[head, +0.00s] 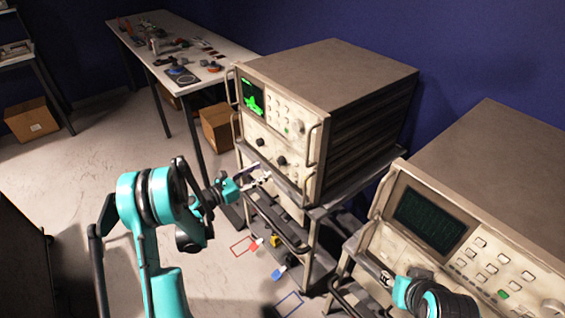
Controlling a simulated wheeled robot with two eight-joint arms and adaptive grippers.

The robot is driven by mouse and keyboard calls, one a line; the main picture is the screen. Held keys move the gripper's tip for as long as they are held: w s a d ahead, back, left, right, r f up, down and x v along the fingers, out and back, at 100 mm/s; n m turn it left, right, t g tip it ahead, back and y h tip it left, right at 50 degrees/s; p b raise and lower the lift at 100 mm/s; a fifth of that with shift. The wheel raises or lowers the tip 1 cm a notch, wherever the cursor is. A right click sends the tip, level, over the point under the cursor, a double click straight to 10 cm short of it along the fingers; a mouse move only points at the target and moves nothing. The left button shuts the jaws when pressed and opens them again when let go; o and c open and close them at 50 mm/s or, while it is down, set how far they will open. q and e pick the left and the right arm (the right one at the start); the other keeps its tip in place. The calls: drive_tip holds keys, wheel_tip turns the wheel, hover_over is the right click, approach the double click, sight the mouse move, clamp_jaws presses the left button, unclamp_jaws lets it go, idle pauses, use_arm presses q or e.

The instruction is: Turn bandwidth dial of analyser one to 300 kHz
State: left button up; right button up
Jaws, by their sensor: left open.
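An analyser (330,85) with a lit green trace on its screen (252,97) stands on a cart in the middle of the view. Its front panel carries a large grey knob (297,126) and two dark dials, an upper-left one (260,142) and a lower-right one (282,160). Dial markings are too small to read, and I cannot tell which dial is bandwidth. My left gripper (258,178) is open, in front of and below the dark dials, apparently apart from them. My right arm shows at the lower right; its gripper (388,279) is small and its jaws are unclear.
A second analyser (500,200) with a dim screen stands at the right. Metal handles (310,150) project from the first analyser's front. A cluttered white table (190,50) stands behind. The floor at left is largely clear.

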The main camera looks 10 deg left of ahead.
sight(279, 162)
use_arm(q)
drive_tip(key=b+x, duration=0.1)
drive_tip(key=x, duration=0.5)
drive_tip(key=shift+w+d+f, duration=0.1)
drive_tip(key=shift+w+d, duration=0.05)
drive_tip(key=shift+w+d+b, duration=0.35)
drive_tip(key=shift+w, duration=0.1)
clamp_jaws()
